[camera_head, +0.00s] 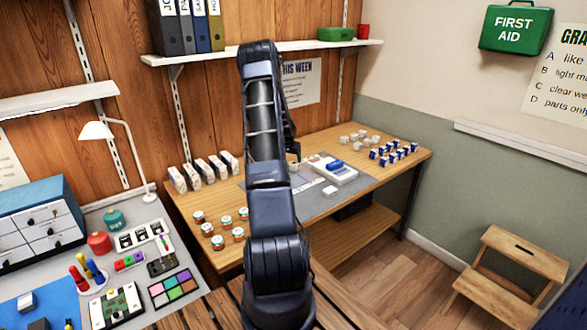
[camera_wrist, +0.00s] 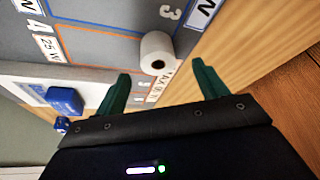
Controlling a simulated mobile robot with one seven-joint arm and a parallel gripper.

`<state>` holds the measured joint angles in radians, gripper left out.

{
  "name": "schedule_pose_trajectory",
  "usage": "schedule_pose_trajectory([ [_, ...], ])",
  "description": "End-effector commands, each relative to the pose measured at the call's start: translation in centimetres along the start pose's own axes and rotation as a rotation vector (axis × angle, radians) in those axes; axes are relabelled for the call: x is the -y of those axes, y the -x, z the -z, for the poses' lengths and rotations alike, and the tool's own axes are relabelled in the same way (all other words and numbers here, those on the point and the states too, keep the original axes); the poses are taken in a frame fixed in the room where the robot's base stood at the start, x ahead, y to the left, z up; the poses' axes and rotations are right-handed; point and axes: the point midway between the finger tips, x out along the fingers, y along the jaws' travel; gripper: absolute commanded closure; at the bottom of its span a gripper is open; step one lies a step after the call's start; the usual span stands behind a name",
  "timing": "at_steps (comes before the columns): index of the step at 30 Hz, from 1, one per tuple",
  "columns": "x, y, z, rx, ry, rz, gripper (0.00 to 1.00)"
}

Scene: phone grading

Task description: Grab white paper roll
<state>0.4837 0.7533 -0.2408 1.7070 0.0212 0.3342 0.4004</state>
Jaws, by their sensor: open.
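A white paper roll (camera_wrist: 156,52) with a dark core hole lies on the grey marked mat (camera_wrist: 105,45), near the mat's edge, in the wrist view. My gripper (camera_wrist: 163,82) is open, its two green fingers spread apart. The roll shows in the gap beyond the fingertips, with nothing between the fingers.
A white tray with a blue block (camera_head: 335,165) lies on the mat, beside the roll's area. Several blue-and-white boxes (camera_head: 392,152) stand at the table's right. Several small jars (camera_head: 220,242) stand at the front left, and several white packs (camera_head: 203,172) along the back.

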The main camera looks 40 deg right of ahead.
Motion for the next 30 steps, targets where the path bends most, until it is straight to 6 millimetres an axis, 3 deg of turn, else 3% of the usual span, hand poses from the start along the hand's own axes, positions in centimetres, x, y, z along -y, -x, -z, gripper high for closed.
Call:
schedule_pose_trajectory([
  [8,-0.1,-1.9,0.0,0.002,0.000,0.000,0.28],
  [18,-0.4,-5.8,0.3,0.001,0.001,0.000,0.28],
  [25,-0.3,-6.0,0.3,0.000,0.000,0.001,0.28],
  [30,-0.3,-6.0,0.3,0.000,0.000,0.001,0.60],
])
